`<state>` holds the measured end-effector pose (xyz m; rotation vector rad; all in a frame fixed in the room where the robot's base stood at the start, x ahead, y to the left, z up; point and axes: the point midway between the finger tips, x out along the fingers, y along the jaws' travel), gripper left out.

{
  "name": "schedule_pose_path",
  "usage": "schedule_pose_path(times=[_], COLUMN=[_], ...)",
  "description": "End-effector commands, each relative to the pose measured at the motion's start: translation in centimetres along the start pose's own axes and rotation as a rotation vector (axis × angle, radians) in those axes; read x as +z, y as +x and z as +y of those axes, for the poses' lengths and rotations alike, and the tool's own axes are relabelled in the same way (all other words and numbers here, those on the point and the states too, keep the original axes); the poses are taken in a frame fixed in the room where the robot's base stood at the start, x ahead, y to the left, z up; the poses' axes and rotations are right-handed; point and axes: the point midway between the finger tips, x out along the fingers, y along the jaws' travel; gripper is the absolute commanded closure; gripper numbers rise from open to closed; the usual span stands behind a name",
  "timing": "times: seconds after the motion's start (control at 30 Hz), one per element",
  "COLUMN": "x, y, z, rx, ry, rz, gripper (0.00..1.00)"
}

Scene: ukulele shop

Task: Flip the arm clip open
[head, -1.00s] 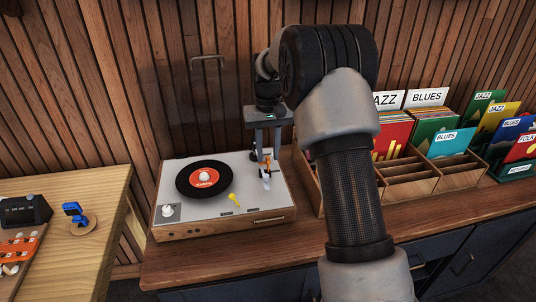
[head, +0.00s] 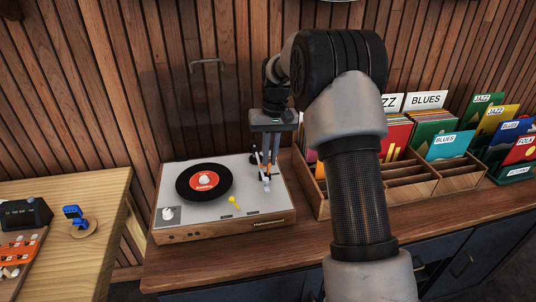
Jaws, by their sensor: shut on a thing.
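The record player (head: 248,200) stands on the wooden counter with a black record (head: 204,181) with an orange label on it. My gripper (head: 267,162) points down over the right side of its deck. Its fingers are shut on a small part by the tonearm, which I take to be the arm clip (head: 262,158). An orange bit of it shows at the fingertips. A pale piece (head: 266,185) sits just below, low on the deck. The fingers hide much of the tonearm and clip, so I cannot tell how far the clip is open.
A small yellow piece (head: 234,201) lies on the deck left of my gripper. Wooden record bins (head: 410,190) with sleeves stand to the right, partly behind my arm. A light wooden table (head: 60,195) is at the left. Slatted wall stands close behind.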

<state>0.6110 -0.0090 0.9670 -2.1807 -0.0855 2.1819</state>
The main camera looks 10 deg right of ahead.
Motion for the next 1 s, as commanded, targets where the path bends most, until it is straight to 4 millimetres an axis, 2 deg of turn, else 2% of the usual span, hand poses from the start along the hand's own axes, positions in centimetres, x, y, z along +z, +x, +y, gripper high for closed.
schedule_pose_path(times=[0.23,0.6,1.0], x=[-0.1,-0.1,-0.2], y=[-0.2,0.8,1.5], z=[1.6,3.6,4.6], rx=[-0.182,-0.490,-0.685], ry=[0.008,0.005,0.000], rz=[0.002,0.005,0.006], gripper=[1.00,1.00,1.00])
